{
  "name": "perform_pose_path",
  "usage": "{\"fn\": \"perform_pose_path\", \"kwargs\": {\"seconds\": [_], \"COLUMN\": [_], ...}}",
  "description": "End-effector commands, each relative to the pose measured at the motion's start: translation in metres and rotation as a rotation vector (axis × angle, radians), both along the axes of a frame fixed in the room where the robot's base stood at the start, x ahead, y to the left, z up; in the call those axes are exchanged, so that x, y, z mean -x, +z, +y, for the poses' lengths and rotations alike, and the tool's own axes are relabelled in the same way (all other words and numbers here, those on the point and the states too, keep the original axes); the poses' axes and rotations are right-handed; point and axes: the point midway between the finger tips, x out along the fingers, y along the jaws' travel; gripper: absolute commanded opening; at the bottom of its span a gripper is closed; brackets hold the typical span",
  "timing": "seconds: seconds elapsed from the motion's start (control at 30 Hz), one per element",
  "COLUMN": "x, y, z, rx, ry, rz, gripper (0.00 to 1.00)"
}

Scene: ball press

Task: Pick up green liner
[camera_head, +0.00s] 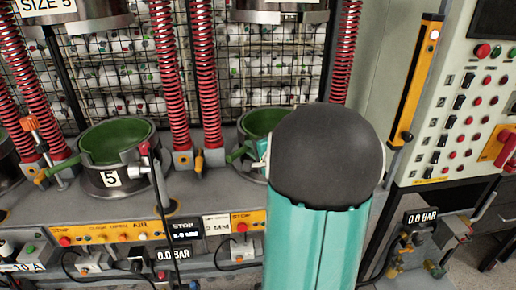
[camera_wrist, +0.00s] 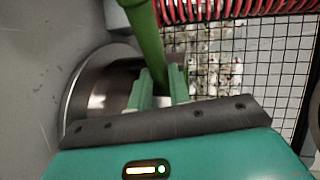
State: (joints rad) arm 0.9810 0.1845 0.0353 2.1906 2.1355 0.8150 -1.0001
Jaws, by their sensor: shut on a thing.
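A green liner (camera_head: 262,121) shows at the right-hand press, partly hidden behind my arm. A round metal mould (camera_wrist: 85,85) lies just beyond and left of the fingers. I cannot tell whether the liner is clear of it. In the head view my arm hides most of the gripper. Another green liner (camera_head: 115,140) sits in the mould marked 5 (camera_head: 125,178).
Red springs (camera_head: 165,70) stand around the presses, with a wire mesh of golf balls (camera_head: 115,75) behind. A yellow post (camera_head: 415,80) and a control panel (camera_head: 465,115) stand to the right. A red-topped lever (camera_head: 155,170) rises beside mould 5.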

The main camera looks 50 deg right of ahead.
Motion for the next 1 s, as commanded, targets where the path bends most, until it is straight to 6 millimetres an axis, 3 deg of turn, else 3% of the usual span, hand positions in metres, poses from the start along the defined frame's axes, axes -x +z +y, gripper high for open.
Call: {"fn": "perform_pose_path", "kwargs": {"seconds": [0.27,1.0], "x": [-0.001,0.0], "y": [0.032,0.163], "z": [0.0,0.0], "rx": [0.01,0.007], "ry": [0.001,0.002], "rz": [-0.006,-0.004], "gripper": [0.0,0.0]}}
